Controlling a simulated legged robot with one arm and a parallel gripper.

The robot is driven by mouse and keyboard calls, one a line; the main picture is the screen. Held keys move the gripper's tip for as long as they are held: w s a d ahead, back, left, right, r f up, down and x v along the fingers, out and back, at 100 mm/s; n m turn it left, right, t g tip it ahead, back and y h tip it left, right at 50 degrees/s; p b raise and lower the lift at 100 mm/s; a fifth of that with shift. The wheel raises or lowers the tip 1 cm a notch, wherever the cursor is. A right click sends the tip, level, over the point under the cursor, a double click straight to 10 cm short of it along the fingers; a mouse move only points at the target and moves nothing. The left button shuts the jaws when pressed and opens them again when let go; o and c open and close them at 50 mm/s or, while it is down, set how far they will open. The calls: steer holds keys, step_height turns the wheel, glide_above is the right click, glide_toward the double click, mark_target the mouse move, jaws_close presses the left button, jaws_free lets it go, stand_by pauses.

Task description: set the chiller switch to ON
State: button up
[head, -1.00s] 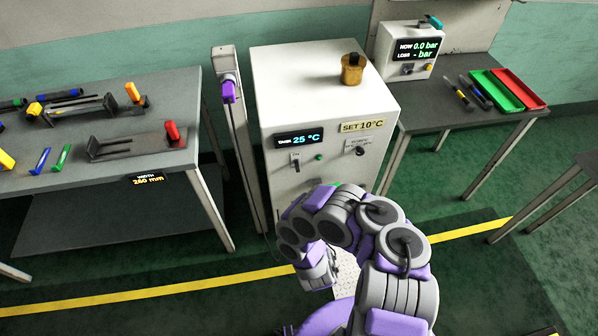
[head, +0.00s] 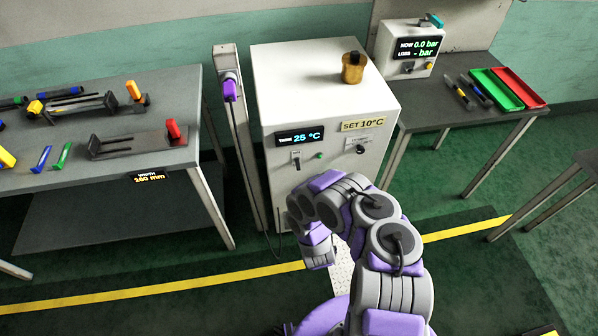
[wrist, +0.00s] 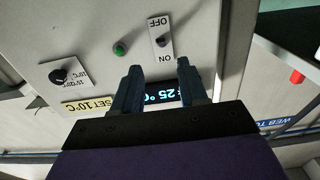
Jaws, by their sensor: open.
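The white chiller cabinet (head: 285,100) stands in the middle of the head view. Its front has a small switch (head: 296,158) under the display reading 25 °C (head: 306,138). In the wrist view the front appears upside down. The dark switch lever (wrist: 163,43) sits on a white plate marked OFF at the picture's top and ON below. Which position it is set to I cannot tell for sure. My gripper (wrist: 157,76) is open and empty. Its two fingers show in front of the display, with the switch just beyond their tips, apart from them. The arm hides the gripper's tips in the head view.
A green button (wrist: 120,48) and a black knob (wrist: 58,75) are beside the switch, with a SET 10°C label (head: 363,124). A brass pot (head: 352,70) stands on the chiller. A post with a purple handle (head: 230,90) stands close left. Workbenches flank both sides.

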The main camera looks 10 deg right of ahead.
mark_target(299, 169)
steer(key=shift+w+r+b, duration=0.1)
steer(key=shift+w+b, duration=1.85)
steer(key=shift+w, duration=3.5)
steer(key=shift+c, duration=0.4)
jaws_close()
